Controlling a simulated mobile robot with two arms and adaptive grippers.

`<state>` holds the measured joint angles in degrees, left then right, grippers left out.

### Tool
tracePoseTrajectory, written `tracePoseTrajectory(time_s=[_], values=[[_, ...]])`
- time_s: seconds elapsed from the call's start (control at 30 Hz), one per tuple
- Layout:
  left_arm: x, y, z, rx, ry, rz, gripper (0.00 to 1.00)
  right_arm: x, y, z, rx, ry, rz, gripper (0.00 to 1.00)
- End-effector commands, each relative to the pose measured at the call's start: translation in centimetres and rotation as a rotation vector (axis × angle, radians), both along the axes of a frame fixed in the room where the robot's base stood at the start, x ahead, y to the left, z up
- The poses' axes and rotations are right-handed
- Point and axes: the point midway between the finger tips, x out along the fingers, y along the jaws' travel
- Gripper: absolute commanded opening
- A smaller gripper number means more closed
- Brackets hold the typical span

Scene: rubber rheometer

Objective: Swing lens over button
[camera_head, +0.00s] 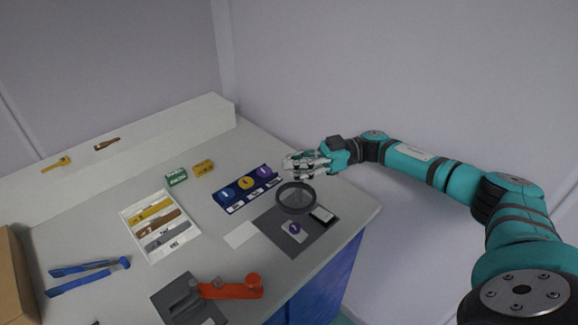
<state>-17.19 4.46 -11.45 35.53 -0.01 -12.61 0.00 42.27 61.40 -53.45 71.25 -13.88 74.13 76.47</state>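The lens (297,197), a round dark-rimmed magnifier, stands over the back part of a dark grey mat on the bench. A small purple button (294,227) lies on a pale square on that mat, in front of the lens and not beneath it in this view. My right gripper (288,168) is just behind the lens, above the bench, with its fingers pointing left. Its fingers look spread apart with nothing between them. Whether it touches the lens or its arm cannot be told. My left gripper does not show.
A blue tray (226,199) with round coloured pieces lies left of the lens. A white tray (128,214) holds several strip-like pieces. A red-handled device (235,291), blue tongs (72,269) and green and yellow boxes (176,177) also stand around. A dark small device (322,215) sits right of the button.

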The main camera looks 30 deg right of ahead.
Motion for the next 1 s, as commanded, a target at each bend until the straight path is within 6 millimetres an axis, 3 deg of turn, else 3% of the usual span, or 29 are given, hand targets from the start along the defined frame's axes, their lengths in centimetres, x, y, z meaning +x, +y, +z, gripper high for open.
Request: tracePoseTrajectory(time_s=[0.03, 0.27, 0.67, 1.0], values=[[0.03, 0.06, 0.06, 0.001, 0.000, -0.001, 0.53, 0.48, -0.90, 0.81, 0.001, -0.011, -0.023, 0.00], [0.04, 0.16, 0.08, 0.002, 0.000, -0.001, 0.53, 0.50, -0.91, 0.82, 0.000, -0.012, -0.024, 0.00], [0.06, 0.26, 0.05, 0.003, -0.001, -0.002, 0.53, 0.38, -0.70, 0.53, -0.001, -0.008, -0.019, 0.51], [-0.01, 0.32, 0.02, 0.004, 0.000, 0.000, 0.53, 0.23, -0.46, 0.78, -0.001, -0.007, -0.011, 0.51]])
